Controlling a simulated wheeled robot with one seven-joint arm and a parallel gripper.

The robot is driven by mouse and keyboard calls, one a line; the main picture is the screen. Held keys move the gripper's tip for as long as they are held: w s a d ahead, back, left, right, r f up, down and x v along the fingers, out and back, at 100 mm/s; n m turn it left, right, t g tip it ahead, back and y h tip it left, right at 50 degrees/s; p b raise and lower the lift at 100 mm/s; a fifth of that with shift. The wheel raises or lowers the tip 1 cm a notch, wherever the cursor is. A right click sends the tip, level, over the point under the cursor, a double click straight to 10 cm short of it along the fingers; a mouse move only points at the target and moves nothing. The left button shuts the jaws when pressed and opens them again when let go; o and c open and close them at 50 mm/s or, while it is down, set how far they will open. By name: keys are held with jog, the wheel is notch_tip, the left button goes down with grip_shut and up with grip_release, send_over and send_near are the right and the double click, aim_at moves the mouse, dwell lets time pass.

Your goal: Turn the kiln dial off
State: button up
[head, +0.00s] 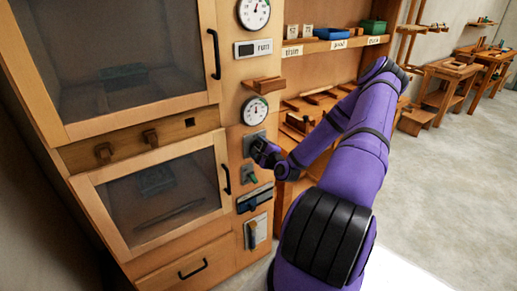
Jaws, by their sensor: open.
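The wooden cabinet has a control strip (234,180) to the right of its two glazed doors. A round white gauge (255,109) is on the strip, with a second gauge (254,12) at the top. My gripper (256,149) is at the strip just below the lower gauge, in front of a grey plate (248,137). The gripper is open, but its fingers are small and dark, and it hides what is on that plate. A small green knob (251,179) sits just below. I cannot tell which control is the kiln dial, or whether my gripper touches one.
A small wooden ledge (262,85) juts out above the lower gauge. Black door handles (226,178) stand close left. Shelves and benches (450,70) are at right; the floor (450,180) there is clear.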

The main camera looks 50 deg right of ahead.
jog(key=shift+w, duration=0.1)
jog(key=c, duration=0.9)
